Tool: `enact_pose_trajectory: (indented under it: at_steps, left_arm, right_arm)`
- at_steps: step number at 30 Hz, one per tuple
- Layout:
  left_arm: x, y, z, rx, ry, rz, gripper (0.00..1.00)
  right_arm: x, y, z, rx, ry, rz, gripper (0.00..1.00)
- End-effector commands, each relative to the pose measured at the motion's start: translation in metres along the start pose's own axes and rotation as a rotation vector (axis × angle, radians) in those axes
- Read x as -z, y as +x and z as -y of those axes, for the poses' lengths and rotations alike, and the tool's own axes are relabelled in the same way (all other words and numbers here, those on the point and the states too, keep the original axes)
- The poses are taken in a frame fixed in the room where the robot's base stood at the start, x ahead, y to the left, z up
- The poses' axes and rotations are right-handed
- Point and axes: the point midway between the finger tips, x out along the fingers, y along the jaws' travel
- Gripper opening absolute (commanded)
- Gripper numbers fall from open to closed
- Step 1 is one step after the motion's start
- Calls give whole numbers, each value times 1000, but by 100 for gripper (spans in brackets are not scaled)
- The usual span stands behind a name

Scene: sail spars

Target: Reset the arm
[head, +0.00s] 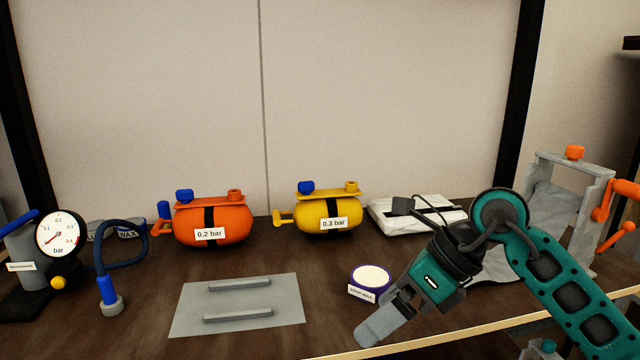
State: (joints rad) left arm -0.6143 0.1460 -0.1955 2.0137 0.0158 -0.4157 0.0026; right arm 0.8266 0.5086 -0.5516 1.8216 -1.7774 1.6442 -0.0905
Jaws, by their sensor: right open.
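My right arm comes in from the right edge in teal and black. One finger shows clearly, and the other is partly hidden. My left gripper is not in view.
An orange tank marked 0.2 bar (232,220) and a yellow tank marked 0.3 bar (345,216) stand at the back. A gauge (58,232), hose (133,262), grey plate (284,313), white packet (386,212) and grey frame (590,168) surround clear brown table.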

Motion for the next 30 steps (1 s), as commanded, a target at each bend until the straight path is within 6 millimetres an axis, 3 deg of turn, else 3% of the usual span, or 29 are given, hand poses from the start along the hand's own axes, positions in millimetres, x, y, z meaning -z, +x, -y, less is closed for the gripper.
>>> enact_pose_trajectory:
  at_steps: [4, 9, 13, 16, 20, 23, 24, 28, 29, 30]
  left_arm:
    - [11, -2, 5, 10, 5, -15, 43]
    - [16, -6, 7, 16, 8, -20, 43]
    - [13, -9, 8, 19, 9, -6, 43]
    - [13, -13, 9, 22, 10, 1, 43]
    - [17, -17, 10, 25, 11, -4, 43]
    - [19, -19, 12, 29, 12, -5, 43]
    - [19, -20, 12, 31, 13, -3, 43]
    - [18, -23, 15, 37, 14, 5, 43]
    - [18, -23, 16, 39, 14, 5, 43]
    - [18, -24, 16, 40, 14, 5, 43]
  right_arm:
    - [-16, 26, -47, -287, 112, 219, 100]
    - [-40, 25, -86, -640, 395, 549, 100]
    - [-48, 8, -81, -872, 735, 818, 100]
    - [-37, 1, -57, -1001, 1049, 1008, 100]
    - [6, 8, -13, -1093, 1524, 1223, 100]
    - [62, 30, 15, -1097, 1930, 1351, 100]
    - [89, 43, 22, -1082, 2100, 1391, 100]
    - [173, 84, 21, -982, 2586, 1454, 100]
    - [189, 92, 17, 920, -2589, -1408, 100]
    - [208, 102, 12, 840, -2556, -1335, 100]
